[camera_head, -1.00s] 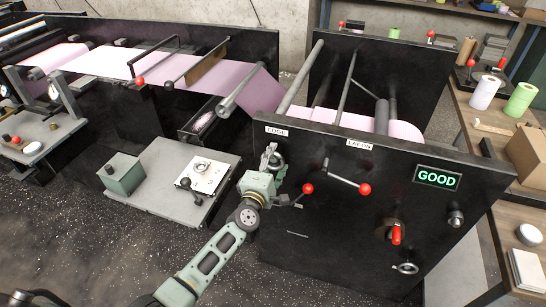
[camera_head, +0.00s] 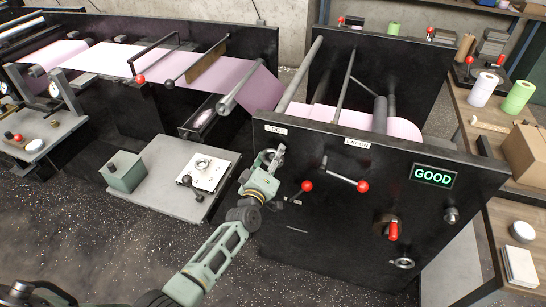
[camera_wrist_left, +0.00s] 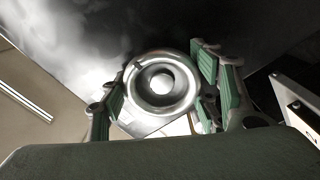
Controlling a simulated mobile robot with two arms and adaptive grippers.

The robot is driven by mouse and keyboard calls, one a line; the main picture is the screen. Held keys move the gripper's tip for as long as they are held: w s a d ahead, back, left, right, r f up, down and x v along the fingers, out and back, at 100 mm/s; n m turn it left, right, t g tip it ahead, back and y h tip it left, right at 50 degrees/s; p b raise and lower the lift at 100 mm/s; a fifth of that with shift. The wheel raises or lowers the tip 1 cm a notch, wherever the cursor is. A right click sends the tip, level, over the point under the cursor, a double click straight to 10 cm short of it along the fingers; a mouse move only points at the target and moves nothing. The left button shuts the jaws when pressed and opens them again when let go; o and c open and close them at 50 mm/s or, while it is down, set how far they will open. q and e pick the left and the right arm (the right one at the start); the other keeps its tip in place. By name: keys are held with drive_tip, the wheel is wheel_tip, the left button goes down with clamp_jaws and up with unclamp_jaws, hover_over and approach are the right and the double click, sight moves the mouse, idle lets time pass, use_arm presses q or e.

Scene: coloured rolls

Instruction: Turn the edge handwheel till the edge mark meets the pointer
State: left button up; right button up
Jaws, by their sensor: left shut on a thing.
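The edge handwheel (camera_head: 266,156) is a small metal wheel on the black front panel, just under the EDGE label (camera_head: 275,130). My left gripper (camera_head: 273,160) is on it and partly hides it. In the left wrist view the handwheel (camera_wrist_left: 162,54) is a shiny ring between the green-padded fingers of my left gripper (camera_wrist_left: 165,88), which is shut on it. A small dark line crosses the ring's upper left rim. I cannot tell whether it is the edge mark, and I cannot make out the pointer. My right gripper is not in view.
A red-knobbed lever (camera_head: 306,186) sits close to the right of my left gripper, with the LAY-ON lever (camera_head: 345,179) farther right. A green GOOD display (camera_head: 433,175) is lit. A grey bench (camera_head: 165,200) with a green box (camera_head: 122,172) stands left of the arm.

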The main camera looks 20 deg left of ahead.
use_arm(q)
drive_tip(key=shift+r, duration=0.1)
idle(0.4)
drive_tip(key=o, duration=1.1)
drive_tip(key=shift+o, duration=0.2)
drive_tip(key=s, duration=1.2)
drive_tip(key=shift+a, duration=0.2)
